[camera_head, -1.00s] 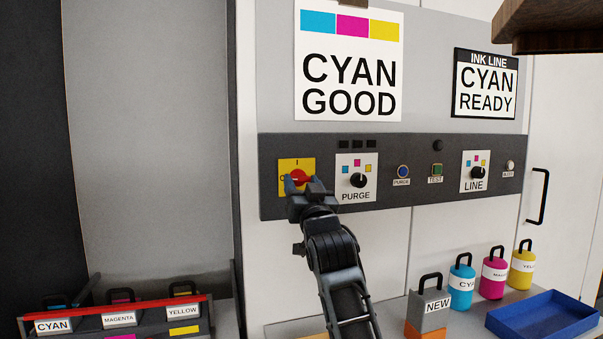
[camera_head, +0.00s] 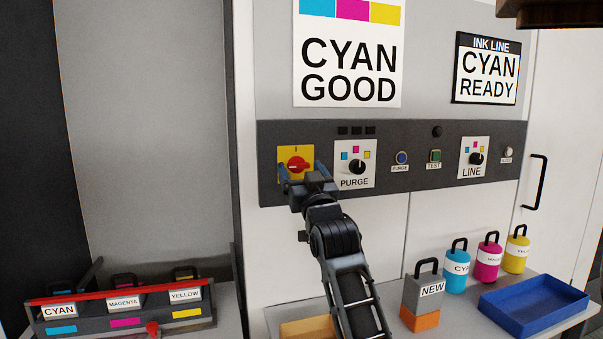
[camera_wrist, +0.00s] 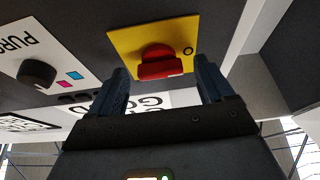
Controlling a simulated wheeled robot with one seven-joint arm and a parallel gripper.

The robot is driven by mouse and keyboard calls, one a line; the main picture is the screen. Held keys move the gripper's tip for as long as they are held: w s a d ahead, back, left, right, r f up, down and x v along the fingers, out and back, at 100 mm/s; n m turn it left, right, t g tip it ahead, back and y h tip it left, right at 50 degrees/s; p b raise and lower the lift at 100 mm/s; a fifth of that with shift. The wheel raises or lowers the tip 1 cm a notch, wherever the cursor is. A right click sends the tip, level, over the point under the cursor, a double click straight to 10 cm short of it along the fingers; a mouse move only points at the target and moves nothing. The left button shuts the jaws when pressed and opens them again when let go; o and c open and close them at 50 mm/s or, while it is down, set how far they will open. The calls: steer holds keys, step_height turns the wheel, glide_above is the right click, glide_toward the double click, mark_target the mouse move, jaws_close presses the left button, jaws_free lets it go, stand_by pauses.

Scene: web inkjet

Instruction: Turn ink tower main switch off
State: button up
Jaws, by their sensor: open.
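The main switch is a red rotary knob (camera_head: 299,163) on a yellow plate (camera_head: 286,153) at the left end of the dark control panel. An "I" mark shows at the plate's top in the head view. In the wrist view the knob (camera_wrist: 158,64) has its grip bar roughly level, with an "O" mark on the plate just beside it. My gripper (camera_head: 300,178) is open just in front of and below the knob. In the wrist view its two fingers (camera_wrist: 162,82) stand apart on either side, with nothing between them; contact cannot be told.
The purge selector (camera_head: 357,167) sits close right of the switch. The line selector (camera_head: 476,159) and small buttons are farther right. Below stand a NEW block (camera_head: 422,290), ink bottles and a blue tray (camera_head: 535,304); a cartridge rack (camera_head: 120,312) is at lower left.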

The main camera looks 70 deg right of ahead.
steer(key=b+v, duration=0.1)
steer(key=v, duration=0.7)
steer(key=shift+b, duration=0.4)
steer(key=s+a+f+n+t+y, duration=0.25)
steer(key=a+f+n+y, duration=0.5)
steer(key=a+f, duration=1.3)
steer(key=s+a+f+n+g+y, duration=0.1)
steer(key=s+a+y, duration=0.3)
steer(key=s+a, duration=0.4)
steer(key=s+a+f+n+g+y, duration=0.1)
steer(key=s+a+f+y, duration=0.2)
steer(key=s+a+y, duration=0.2)
steer(key=s+a, duration=0.3)
steer(key=s, duration=0.4)
steer(key=shift+s+a, duration=0.3)
steer(key=shift+s, duration=0.05)
